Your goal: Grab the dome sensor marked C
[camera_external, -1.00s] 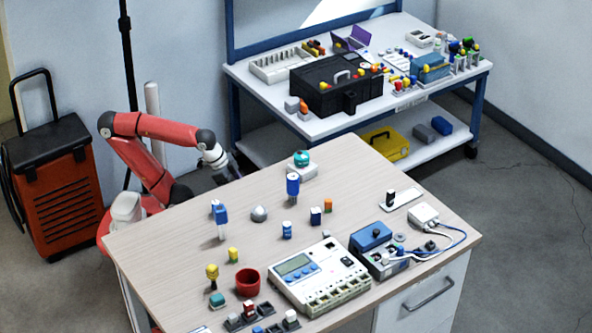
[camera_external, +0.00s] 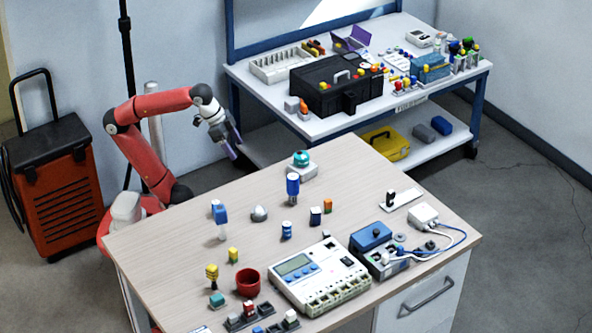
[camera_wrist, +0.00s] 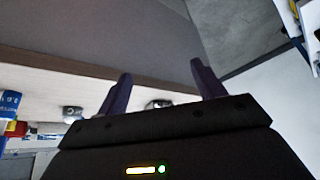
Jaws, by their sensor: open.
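Two dome-shaped things stand on the near wooden table: a grey dome (camera_external: 259,214) near the middle left, and a teal dome (camera_external: 301,157) on a pale base at the far edge. No letter C is readable on either. My gripper (camera_external: 236,150) is above and beyond the far left table edge, left of the teal dome and well clear of both. In the wrist view my gripper (camera_wrist: 161,82) is open, with nothing between its purple fingers. A small dark-and-pale rounded thing (camera_wrist: 157,104) shows beyond the fingers, and another (camera_wrist: 72,113) to the left; I cannot tell which they are.
Upright blue-topped parts (camera_external: 293,187) and (camera_external: 220,217) stand near the grey dome. A red cup (camera_external: 248,282), a meter device (camera_external: 320,276) and a blue box (camera_external: 371,240) fill the front. A back bench (camera_external: 260,76) holds a black case (camera_external: 337,85).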

